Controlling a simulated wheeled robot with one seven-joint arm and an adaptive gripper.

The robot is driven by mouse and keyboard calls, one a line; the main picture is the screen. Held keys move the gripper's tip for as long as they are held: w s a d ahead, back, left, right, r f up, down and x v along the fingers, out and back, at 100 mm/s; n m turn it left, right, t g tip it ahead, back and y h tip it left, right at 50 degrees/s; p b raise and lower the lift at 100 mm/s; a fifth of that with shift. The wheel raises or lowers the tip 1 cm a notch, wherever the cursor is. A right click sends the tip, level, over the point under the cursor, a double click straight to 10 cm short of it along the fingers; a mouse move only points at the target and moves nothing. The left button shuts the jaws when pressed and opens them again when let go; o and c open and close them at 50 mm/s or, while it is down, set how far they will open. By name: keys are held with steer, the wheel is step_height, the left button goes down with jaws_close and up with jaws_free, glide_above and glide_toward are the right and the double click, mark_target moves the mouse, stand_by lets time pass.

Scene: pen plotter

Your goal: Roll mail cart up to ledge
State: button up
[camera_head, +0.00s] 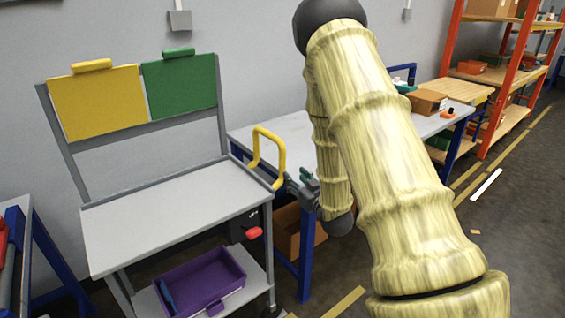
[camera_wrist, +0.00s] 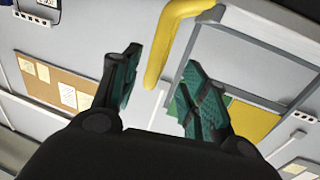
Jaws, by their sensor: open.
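The mail cart (camera_head: 165,205) is grey, with a yellow panel (camera_head: 96,103) and a green panel (camera_head: 180,84) on its back frame. A yellow handle (camera_head: 257,142) stands at the right side of its top. My gripper (camera_head: 307,180) is to the right of the handle, partly hidden by my arm. In the wrist view my gripper (camera_wrist: 158,95) is open and empty, and the yellow handle (camera_wrist: 165,45) shows between and beyond its dark green fingers. No contact is visible. I cannot tell which surface is the ledge.
A blue-legged workbench (camera_head: 290,130) stands behind my arm. Another bench (camera_head: 45,245) is at the left. Open floor (camera_head: 505,215) lies at the right.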

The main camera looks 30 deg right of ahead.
mark_target(284, 163)
steer(key=w, duration=0.3)
steer(key=w+d+p, duration=0.1)
steer(key=w, duration=0.3)
steer(key=w+p, duration=0.1)
steer(key=w, duration=0.3)
steer(key=shift+d+r, duration=0.35)
steer(key=shift+r, duration=0.05)
steer(key=shift+s, duration=0.1)
jaws_close()
